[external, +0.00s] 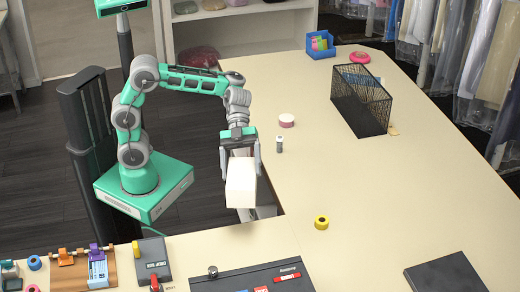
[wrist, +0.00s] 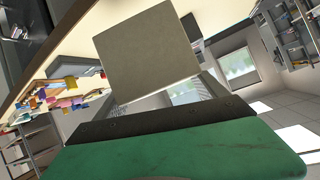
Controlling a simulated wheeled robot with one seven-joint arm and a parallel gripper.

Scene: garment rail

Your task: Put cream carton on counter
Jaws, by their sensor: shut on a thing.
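The cream carton (external: 241,186) is a plain pale block hanging in my gripper (external: 240,160) in the external view. The fingers are shut on its two sides. In the wrist view the carton (wrist: 148,58) shows as a grey-beige face beyond the gripper's dark bar. The counter (external: 350,185) is a broad pale L-shaped top. The carton hangs by the counter's inner edge, in front of the gap at the inner corner. Its exact height over the counter is hard to tell.
A grey-capped small bottle (external: 279,144) and a pink-and-white roll (external: 286,120) stand right of my gripper.

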